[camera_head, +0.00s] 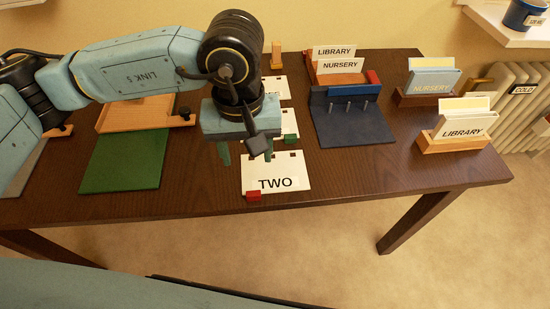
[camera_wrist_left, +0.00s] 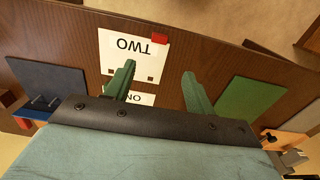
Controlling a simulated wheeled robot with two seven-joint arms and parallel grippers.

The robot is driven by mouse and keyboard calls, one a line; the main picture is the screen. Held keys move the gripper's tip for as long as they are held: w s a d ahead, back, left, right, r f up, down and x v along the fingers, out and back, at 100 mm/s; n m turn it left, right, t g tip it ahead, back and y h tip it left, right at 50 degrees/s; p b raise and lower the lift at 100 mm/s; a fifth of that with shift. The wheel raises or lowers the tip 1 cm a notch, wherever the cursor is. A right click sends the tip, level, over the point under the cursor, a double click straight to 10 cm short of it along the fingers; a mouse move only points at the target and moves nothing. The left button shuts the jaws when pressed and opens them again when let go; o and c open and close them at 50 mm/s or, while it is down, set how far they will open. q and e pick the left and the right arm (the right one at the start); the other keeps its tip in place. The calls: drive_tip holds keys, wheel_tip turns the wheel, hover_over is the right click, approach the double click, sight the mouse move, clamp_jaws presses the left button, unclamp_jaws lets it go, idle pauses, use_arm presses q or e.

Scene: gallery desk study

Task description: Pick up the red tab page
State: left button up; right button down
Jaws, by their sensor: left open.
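The red tab page (camera_head: 278,170) is a white sheet printed TWO, lying flat near the front edge of the desk. Its red tab (camera_head: 253,195) is at its front left corner. In the left wrist view the page (camera_wrist_left: 120,58) appears upside down, with the red tab (camera_wrist_left: 159,38) at its top right. My left gripper (camera_head: 246,150) is open and empty, pointing down above the desk near the page's back left part. My right gripper is out of view.
A green-tabbed page (camera_head: 284,127) lies just behind. A green mat (camera_head: 124,160) lies to the left. A dark blue board (camera_head: 350,127) with pegs stands to the right, with wooden card holders (camera_head: 452,143) beyond. The dark desk (camera_head: 360,175) is clear at front right.

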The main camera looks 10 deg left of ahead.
use_arm(q)
drive_tip(key=b, duration=0.1)
hover_over(254, 195)
drive_tip(key=f, duration=0.6)
drive_tip(key=shift+w+a+f, duration=0.1)
drive_tip(key=shift+a+f, duration=0.15)
drive_tip(key=shift+a, duration=0.05)
drive_tip(key=shift+d+f+b, duration=0.15)
drive_tip(key=shift+f+b, duration=0.1)
drive_tip(key=shift+f, duration=1.3)
drive_tip(key=shift+d+f+b, duration=0.15)
drive_tip(key=shift+f+b, duration=0.05)
drive_tip(key=shift+f, duration=1.3)
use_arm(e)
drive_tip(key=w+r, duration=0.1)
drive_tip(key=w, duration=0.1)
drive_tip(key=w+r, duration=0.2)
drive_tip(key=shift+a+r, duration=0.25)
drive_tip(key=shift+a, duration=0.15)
use_arm(q)
drive_tip(key=c, duration=1.1)
drive_tip(key=shift+o, duration=0.2)
drive_tip(key=shift+r, duration=0.1)
